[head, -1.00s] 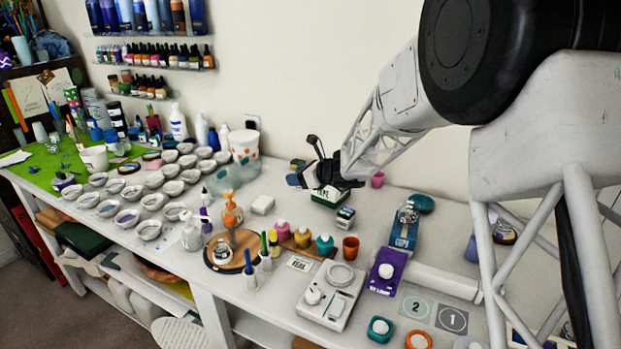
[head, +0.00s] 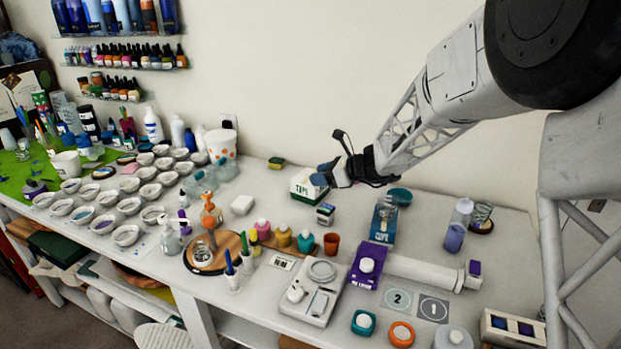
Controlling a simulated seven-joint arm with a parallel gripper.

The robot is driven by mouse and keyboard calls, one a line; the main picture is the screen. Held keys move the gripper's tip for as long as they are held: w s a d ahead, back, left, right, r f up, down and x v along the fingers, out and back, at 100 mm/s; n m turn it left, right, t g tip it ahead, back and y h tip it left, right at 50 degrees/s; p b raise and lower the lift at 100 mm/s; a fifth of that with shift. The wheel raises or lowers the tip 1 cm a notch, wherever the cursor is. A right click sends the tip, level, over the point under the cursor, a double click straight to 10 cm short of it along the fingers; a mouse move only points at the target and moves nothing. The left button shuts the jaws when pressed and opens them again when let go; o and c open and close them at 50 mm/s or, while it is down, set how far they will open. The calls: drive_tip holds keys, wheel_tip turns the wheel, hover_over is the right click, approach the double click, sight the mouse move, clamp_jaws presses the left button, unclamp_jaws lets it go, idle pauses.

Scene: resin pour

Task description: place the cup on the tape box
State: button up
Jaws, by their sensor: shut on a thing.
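The tape box (head: 303,190), white and green with TAPE on its front, stands at the back of the table near the wall. My gripper (head: 326,177) is at its upper right, with the dark wrist to the right. It is shut on a small blue thing (head: 319,180), which looks like the cup. The blue thing overlaps the box's right top edge in the picture. I cannot tell whether it touches the box or is above it. The fingers are small and dark, and their grip is partly hidden.
A small box (head: 325,214) stands just in front of the tape box. A blue cups box (head: 382,224) and a teal bowl (head: 400,196) are to the right. A sponge (head: 276,163) lies behind left.

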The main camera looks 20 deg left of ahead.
drive_tip(key=shift+w, duration=0.1)
drive_tip(key=w+a, duration=0.3)
drive_tip(key=w, duration=0.1)
drive_tip(key=w+a+f, duration=0.1)
drive_tip(key=w+a, duration=0.1)
drive_tip(key=w, duration=0.2)
drive_tip(key=w+a, duration=0.3)
drive_tip(key=w, duration=0.2)
drive_tip(key=shift+w+a+f, duration=0.1)
drive_tip(key=shift+a+f, duration=0.2)
drive_tip(key=shift+a, duration=0.05)
idle(0.4)
drive_tip(key=shift+f, duration=1.75)
drive_tip(key=shift+f, duration=0.1)
drive_tip(key=o, duration=0.9)
